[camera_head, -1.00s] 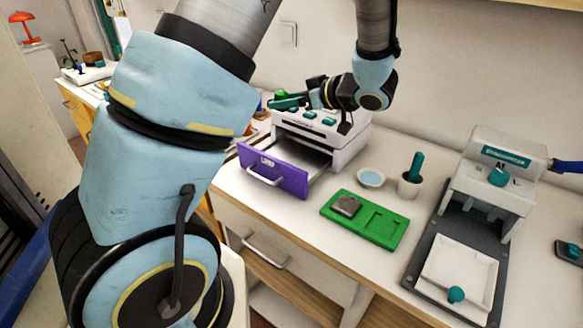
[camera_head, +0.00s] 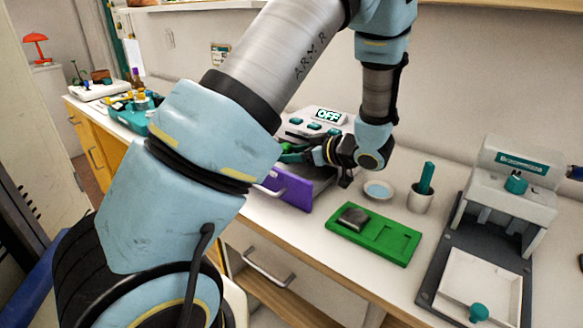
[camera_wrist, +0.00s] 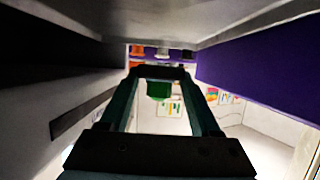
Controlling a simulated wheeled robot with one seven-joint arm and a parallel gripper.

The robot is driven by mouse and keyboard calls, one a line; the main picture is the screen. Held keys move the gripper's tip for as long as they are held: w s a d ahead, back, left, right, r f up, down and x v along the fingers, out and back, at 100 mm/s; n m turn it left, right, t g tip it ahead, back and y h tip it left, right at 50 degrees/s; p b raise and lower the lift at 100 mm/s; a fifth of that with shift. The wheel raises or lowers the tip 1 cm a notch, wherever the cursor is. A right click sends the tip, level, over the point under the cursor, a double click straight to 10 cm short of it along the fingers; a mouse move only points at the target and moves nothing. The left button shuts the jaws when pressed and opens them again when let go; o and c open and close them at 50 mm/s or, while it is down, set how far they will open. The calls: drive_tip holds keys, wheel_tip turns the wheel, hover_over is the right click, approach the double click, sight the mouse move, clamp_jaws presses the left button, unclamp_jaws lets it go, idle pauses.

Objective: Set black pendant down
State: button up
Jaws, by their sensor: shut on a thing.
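My gripper (camera_head: 310,152) is at the white machine (camera_head: 336,132), low beside its open purple-fronted drawer (camera_head: 292,188). In the wrist view, my gripper (camera_wrist: 158,78) has its fingers closed toward a small dark piece at the tips, which I take to be the black pendant (camera_wrist: 158,71). A green patch (camera_wrist: 158,91) shows between the fingers. The purple drawer front (camera_wrist: 258,75) is at the right and a pale surface hangs close overhead. The pendant's shape is unclear, and I cannot tell whether it touches anything below.
A green tray (camera_head: 394,243) with a grey block (camera_head: 352,218) in its left recess lies in front. A small dish (camera_head: 378,190), a cup with a teal tool (camera_head: 420,200) and a white press (camera_head: 505,195) stand to the right. The drawer walls are close around my gripper.

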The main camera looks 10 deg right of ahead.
sight(291, 168)
drive_tip(key=shift+f, duration=2)
drive_tip(key=shift+f, duration=0.15)
drive_tip(key=o, duration=1.5)
drive_tip(key=shift+c, duration=0.2)
drive_tip(key=shift+s+d+r+p, duration=0.15)
drive_tip(key=shift+d+r+p, duration=0.05)
drive_tip(key=shift+r+p, duration=0.2)
drive_tip(key=p+v, duration=0.3)
drive_tip(key=v, duration=0.3)
drive_tip(key=shift+s+d+p, duration=0.1)
drive_tip(key=shift+d+p, duration=0.05)
drive_tip(key=shift+p, duration=0.15)
drive_tip(key=shift+s+d, duration=0.2)
drive_tip(key=shift+s, duration=0.1)
